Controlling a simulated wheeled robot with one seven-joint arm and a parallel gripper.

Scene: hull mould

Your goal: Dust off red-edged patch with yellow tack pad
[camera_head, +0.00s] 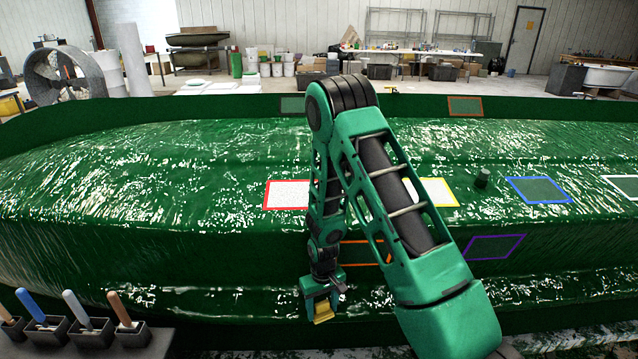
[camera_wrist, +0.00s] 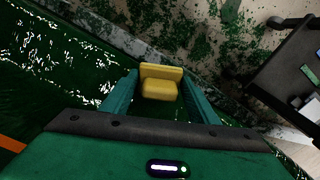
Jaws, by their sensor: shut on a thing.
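The red-edged patch (camera_head: 287,194) lies on the green hull mould's upper face, left of my arm, with a whitish speckled surface. My gripper (camera_head: 322,301) hangs below and in front of it, near the mould's lower side, apart from the patch. It is shut on the yellow tack pad (camera_head: 323,312). In the wrist view the yellow tack pad (camera_wrist: 160,84) sits between the two green fingers of my gripper (camera_wrist: 152,92). The patch is not seen in the wrist view.
A yellow-edged patch (camera_head: 437,192) with a whitish surface is partly behind my arm. Blue (camera_head: 538,189), purple (camera_head: 494,247) and orange (camera_head: 364,253) outlines mark other patches. Handled tools stand in black holders (camera_head: 88,333) at lower left.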

